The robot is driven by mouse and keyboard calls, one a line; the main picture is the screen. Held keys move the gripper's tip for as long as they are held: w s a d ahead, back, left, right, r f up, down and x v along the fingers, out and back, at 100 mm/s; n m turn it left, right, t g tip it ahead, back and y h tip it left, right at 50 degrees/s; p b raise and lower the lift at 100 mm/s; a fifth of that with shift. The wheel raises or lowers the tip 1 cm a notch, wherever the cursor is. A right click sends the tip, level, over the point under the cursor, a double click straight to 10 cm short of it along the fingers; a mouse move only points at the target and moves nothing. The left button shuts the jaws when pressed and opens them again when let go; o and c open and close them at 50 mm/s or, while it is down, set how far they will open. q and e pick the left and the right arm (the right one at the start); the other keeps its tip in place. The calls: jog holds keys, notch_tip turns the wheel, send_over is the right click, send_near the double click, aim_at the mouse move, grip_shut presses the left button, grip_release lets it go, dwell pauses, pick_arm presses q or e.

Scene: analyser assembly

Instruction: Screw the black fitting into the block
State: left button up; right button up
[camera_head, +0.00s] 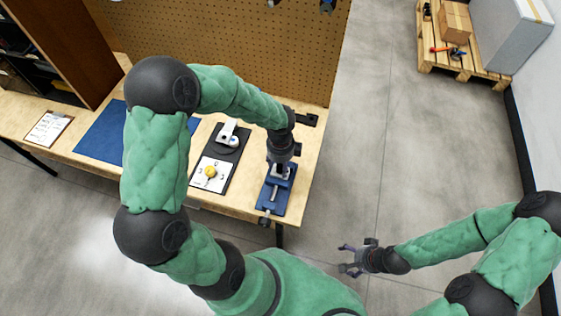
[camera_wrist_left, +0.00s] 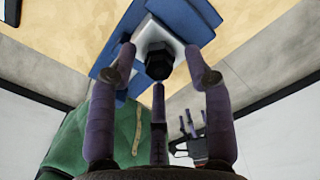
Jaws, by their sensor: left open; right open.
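The black fitting (camera_wrist_left: 158,62) is a dark hexagonal piece at the face of the pale block (camera_wrist_left: 172,36) in the left wrist view. How deep it sits cannot be told. The block is held in the blue vise (camera_head: 270,197) at the table's right end. My left gripper (camera_head: 281,166) is over the vise and hides the fitting in the head view. In the left wrist view its purple fingers (camera_wrist_left: 162,76) are spread open around and just short of the fitting. My right gripper (camera_head: 350,258) is open and empty, off the table over the floor.
A dark tray (camera_head: 231,161) with a white-and-black part and a white card (camera_head: 209,176) with a yellow knob lie left of the vise. A blue mat (camera_head: 100,135) and clipboard (camera_head: 49,128) lie farther left. A pegboard (camera_head: 240,40) stands behind.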

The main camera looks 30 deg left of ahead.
pick_arm(q)
grip_shut()
jog(key=shift+r+m+p, duration=0.15)
jog(key=shift+m+p, duration=0.95)
jog(key=shift+p, duration=0.1)
jog(key=shift+m+p, duration=0.55)
jog(key=shift+m, duration=0.15)
jog(key=shift+f, duration=0.2)
